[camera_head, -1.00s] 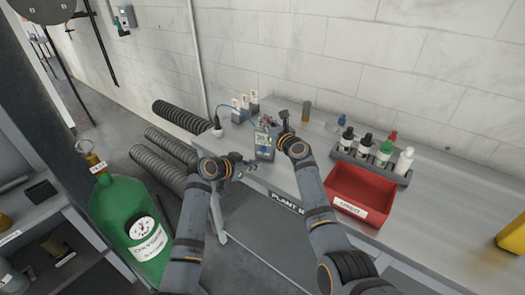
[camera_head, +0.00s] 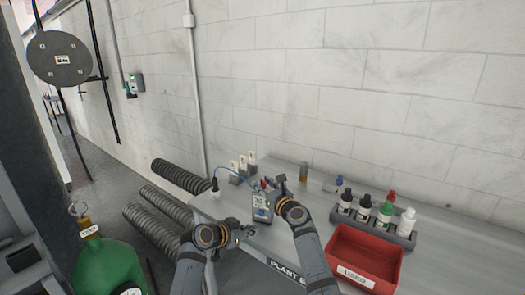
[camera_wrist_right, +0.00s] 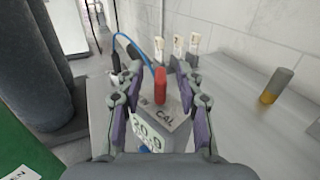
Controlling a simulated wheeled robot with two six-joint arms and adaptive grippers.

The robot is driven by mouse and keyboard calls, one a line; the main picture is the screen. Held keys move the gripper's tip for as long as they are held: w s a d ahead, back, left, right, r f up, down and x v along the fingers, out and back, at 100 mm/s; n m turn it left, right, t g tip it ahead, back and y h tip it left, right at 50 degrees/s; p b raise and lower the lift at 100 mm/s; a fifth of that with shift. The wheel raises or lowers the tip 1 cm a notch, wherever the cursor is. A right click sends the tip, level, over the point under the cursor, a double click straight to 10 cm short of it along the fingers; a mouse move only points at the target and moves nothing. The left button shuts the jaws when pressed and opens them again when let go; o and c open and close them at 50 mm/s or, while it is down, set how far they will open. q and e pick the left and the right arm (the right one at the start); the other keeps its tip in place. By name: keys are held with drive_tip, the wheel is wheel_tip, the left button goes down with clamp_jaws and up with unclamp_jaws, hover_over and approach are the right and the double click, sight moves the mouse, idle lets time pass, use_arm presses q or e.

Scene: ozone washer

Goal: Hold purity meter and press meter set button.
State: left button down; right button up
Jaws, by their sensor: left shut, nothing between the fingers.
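The purity meter (camera_head: 262,215) is a grey handheld box with a lit display, above the left end of the bench. In the right wrist view the meter (camera_wrist_right: 146,134) shows "20.0", a "CAL" label and a red plug on top; a blue cable runs off behind. My right gripper (camera_head: 272,193) has its fingers on both sides of the meter, and the pads (camera_wrist_right: 160,122) appear to grip it. My left gripper (camera_head: 248,231) is shut and empty, just left of the meter's lower part. The set button is too small to make out.
A red bin (camera_head: 365,258) labelled "USED" and a rack (camera_head: 375,228) of several bottles stand to the right on the bench. A green gas cylinder (camera_head: 108,268) is at lower left.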

drive_tip(key=v, duration=1.2)
